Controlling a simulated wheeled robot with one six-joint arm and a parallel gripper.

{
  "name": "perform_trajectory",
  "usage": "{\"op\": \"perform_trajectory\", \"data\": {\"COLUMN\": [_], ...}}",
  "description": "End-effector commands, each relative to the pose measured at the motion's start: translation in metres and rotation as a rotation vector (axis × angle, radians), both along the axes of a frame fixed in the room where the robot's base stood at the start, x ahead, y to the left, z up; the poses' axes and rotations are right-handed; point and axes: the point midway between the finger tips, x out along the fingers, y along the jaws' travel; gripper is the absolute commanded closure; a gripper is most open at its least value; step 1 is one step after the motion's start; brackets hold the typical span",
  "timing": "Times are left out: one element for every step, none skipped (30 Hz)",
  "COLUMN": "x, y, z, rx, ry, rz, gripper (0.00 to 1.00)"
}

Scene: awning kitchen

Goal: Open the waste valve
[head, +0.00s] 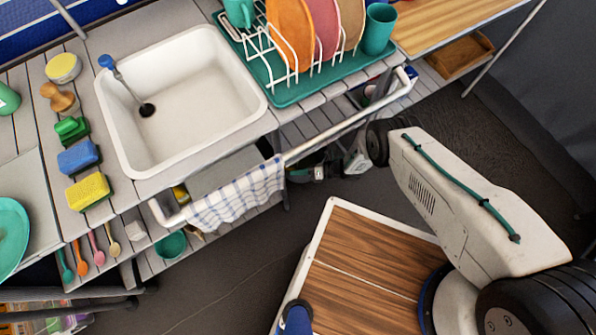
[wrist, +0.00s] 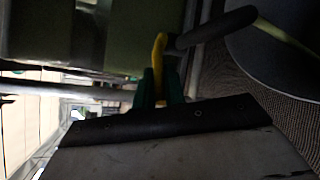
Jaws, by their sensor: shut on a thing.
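The waste valve's yellow lever (wrist: 159,52) shows in the wrist view, upright in the picture beside a dark pipe-like piece (wrist: 215,28). My gripper (wrist: 161,84) has green fingers, shut on the lower part of the yellow lever. The fingers hide where they touch it.
An olive-green tank (wrist: 130,35) with a dark strap is behind the lever. A pale hose (wrist: 285,40) runs at the upper right. In the head view a metal rail (head: 345,125) with a checked towel (head: 238,195) runs along the counter front. Dark floor (head: 235,275) lies open before it.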

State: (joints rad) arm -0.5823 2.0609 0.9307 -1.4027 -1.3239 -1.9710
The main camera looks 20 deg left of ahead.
Motion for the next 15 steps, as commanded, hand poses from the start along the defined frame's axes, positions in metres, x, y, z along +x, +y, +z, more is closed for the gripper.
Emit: {"op": "perform_trajectory", "data": {"x": [0.0000, 0.0001, 0.0002, 0.0002, 0.0002, 0.0003, 0.0003, 0.0002, 0.0003, 0.0003, 0.0005, 0.0010, 0.0017, 0.0028, 0.0049], "y": [0.0013, 0.0013, 0.0013, 0.0012, 0.0011, 0.0011, 0.0010, 0.0009, 0.0009, 0.0009, 0.0006, -0.0004, -0.0018, -0.0039, -0.0078], "z": [0.0017, 0.0018, 0.0017, 0.0016, 0.0015, 0.0014, 0.0013, 0.0013, 0.0012, 0.0012, 0.0012, 0.0014, 0.0017, 0.0022, 0.0032], "rx": [0.004, 0.004, 0.004, 0.004, 0.004, 0.004, 0.004, 0.004, 0.004, 0.004, 0.004, 0.002, 0.002, 0.003, 0.002], "ry": [0.000, 0.000, 0.000, 0.000, 0.000, 0.000, -0.001, -0.001, -0.001, -0.001, -0.001, 0.000, 0.000, 0.000, 0.000], "rz": [0.003, 0.003, 0.003, 0.002, 0.002, 0.002, 0.001, 0.001, 0.001, 0.001, 0.001, 0.000, 0.000, 0.000, -0.001], "gripper": [0.86, 0.77, 0.67, 0.67, 0.67, 0.67, 0.67, 0.67, 0.67, 0.67, 0.67, 0.67, 0.67, 0.67, 0.67]}}
